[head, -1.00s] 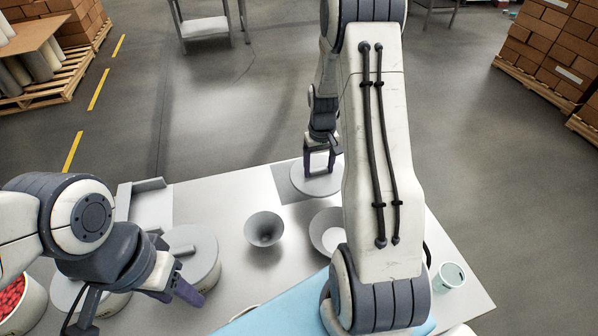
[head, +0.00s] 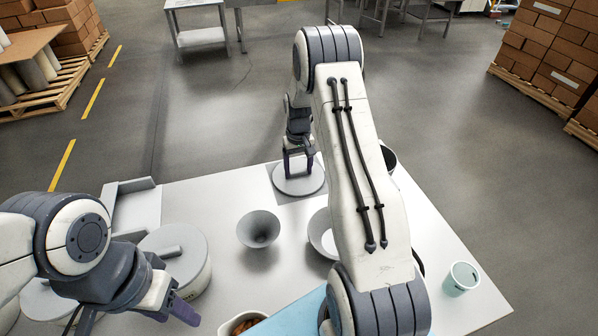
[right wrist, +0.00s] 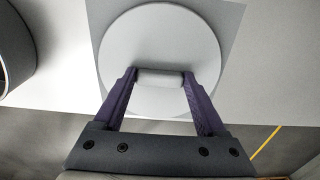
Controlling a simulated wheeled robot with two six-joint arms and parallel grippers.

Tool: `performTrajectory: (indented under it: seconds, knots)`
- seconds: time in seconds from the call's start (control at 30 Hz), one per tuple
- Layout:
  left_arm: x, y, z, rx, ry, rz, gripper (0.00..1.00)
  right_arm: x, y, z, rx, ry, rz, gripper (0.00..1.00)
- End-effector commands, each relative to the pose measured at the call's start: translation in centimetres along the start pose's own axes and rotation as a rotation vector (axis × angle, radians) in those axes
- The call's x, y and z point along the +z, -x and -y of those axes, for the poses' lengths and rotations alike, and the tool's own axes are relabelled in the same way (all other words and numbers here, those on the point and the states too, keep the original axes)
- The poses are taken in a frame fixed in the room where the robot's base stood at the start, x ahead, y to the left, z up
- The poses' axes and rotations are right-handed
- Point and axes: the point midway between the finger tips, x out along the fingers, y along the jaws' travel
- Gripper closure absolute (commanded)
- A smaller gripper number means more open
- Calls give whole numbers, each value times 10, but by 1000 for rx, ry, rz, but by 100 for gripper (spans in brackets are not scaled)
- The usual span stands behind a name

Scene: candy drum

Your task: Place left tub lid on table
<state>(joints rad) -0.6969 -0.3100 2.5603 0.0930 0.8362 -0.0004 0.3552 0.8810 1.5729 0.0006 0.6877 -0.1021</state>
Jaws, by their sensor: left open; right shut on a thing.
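A round light-grey lid (head: 299,181) is at the far edge of the table (head: 222,205), over a grey square patch (head: 283,192). My right gripper (head: 299,172) is shut on the bar handle of this lid, which also shows in the right wrist view (right wrist: 160,48) with the purple fingers (right wrist: 160,82) on both ends of the handle. I cannot tell whether the lid touches the surface. My left gripper (head: 172,312) is open and empty at the lower left, in front of a tub with a grey handled lid (head: 176,252).
A grey funnel-like bowl (head: 258,229) and a white bowl (head: 321,236) stand mid-table. A mint cup (head: 460,278) is at the right, a grey tray (head: 133,208) at the left. A dark round container (right wrist: 14,48) is near the right gripper. A blue mat (head: 297,317) lies in front.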

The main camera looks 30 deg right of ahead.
Motion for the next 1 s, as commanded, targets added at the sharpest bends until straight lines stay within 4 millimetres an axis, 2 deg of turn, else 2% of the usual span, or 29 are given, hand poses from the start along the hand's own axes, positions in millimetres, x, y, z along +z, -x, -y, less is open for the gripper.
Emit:
performTrajectory:
  seconds: [0.23, 0.27, 0.3, 0.33, 0.57, 0.73, 0.87, 1.0]
  knots:
    - [0, -1, 0, 0, 0, 0, 50, 0, -2, 0, 0, 0, 0, 81]
    - [0, -1, 0, 0, 0, 0, 50, 0, -2, 0, 0, 0, 0, 22]
    - [0, 0, 0, 0, 0, 0, 50, 0, -1, 0, 0, 0, 0, 7]
    - [0, 0, 0, 0, 0, 0, 50, 0, -1, 0, 0, 0, 0, 0]
    - [0, 0, 0, 0, 0, 0, 50, 0, -1, 0, 0, 0, 0, 0]
    - [0, 6, 0, 0, 0, 0, 50, 0, 7, 0, 0, 0, 0, 0]
    - [-1, 18, -1, 0, 0, 0, 50, 0, 23, 0, 0, 0, -1, 0]
    - [-2, 38, -3, 0, 0, 0, 50, 0, 48, 0, 0, 0, -1, 0]
